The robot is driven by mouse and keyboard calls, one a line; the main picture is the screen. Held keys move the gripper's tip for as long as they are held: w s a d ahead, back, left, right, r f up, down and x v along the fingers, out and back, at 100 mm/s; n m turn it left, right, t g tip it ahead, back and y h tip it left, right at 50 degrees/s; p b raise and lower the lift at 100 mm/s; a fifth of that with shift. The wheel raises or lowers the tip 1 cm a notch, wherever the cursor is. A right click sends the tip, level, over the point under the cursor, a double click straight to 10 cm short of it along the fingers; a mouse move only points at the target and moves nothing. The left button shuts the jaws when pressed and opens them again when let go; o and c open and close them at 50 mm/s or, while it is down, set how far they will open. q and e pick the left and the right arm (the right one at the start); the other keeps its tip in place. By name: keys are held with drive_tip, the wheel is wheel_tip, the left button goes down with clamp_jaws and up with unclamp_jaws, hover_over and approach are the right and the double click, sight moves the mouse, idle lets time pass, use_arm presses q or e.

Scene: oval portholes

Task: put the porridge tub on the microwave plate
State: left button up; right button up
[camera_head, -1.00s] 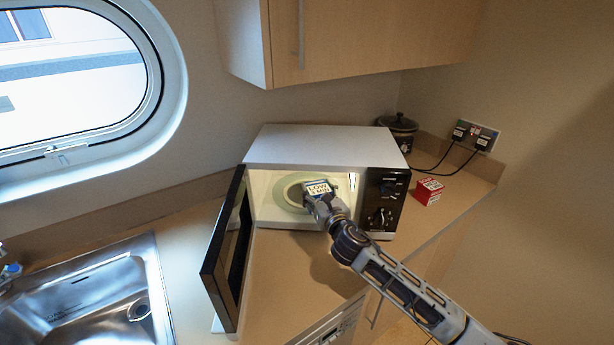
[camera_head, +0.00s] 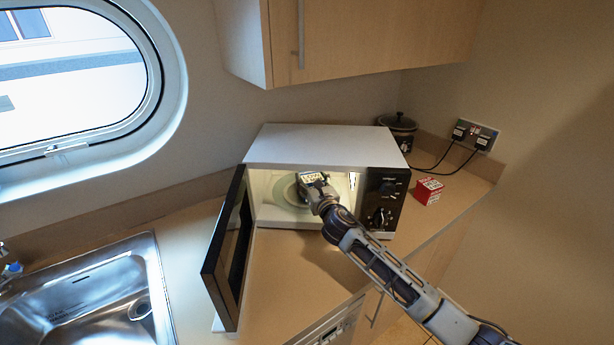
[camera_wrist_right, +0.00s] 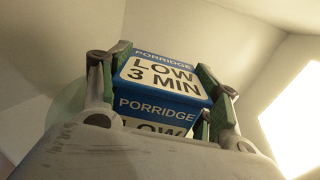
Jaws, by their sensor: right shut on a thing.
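The porridge tub (camera_wrist_right: 165,75) is blue with a white "LOW 3 MIN" label. In the right wrist view it sits between the two fingers of my right gripper (camera_wrist_right: 165,95), which is shut on it. In the head view the tub (camera_head: 312,178) and my right gripper (camera_head: 318,192) are inside the open microwave (camera_head: 330,147). The pale round microwave plate (camera_head: 284,192) lies on the cavity floor, its right part hidden by the tub and gripper. I cannot tell whether the tub touches the plate. My left gripper is not in view.
The microwave door (camera_head: 230,250) stands open on the left. A steel sink (camera_head: 95,295) is at the lower left. A red box (camera_head: 428,191) and a dark pot (camera_head: 398,130) stand right of the microwave. A wall cupboard (camera_head: 360,40) hangs above.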

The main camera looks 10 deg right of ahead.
sight(307, 173)
drive_tip(key=shift+w+a+r, duration=0.1)
drive_tip(key=shift+w+a, duration=0.05)
drive_tip(key=shift+w, duration=0.9)
drive_tip(key=shift+w+a, duration=0.1)
drive_tip(key=shift+w, duration=0.95)
drive_tip(key=shift+f, duration=0.3)
drive_tip(key=shift+f, duration=0.15)
drive_tip(key=o, duration=1.2)
drive_tip(key=shift+f, duration=0.1)
drive_tip(key=shift+o, duration=0.2)
drive_tip(key=shift+r, duration=0.2)
drive_tip(key=shift+s+d+f, duration=0.1)
drive_tip(key=shift+s+d, duration=0.05)
drive_tip(key=shift+s, duration=0.65)
drive_tip(key=shift+s+d, duration=0.2)
drive_tip(key=shift+s, duration=1.55)
drive_tip(key=shift+s+d, duration=0.15)
drive_tip(key=shift+s, duration=1.55)
drive_tip(key=shift+s+d, duration=0.2)
drive_tip(key=shift+s, duration=1.55)
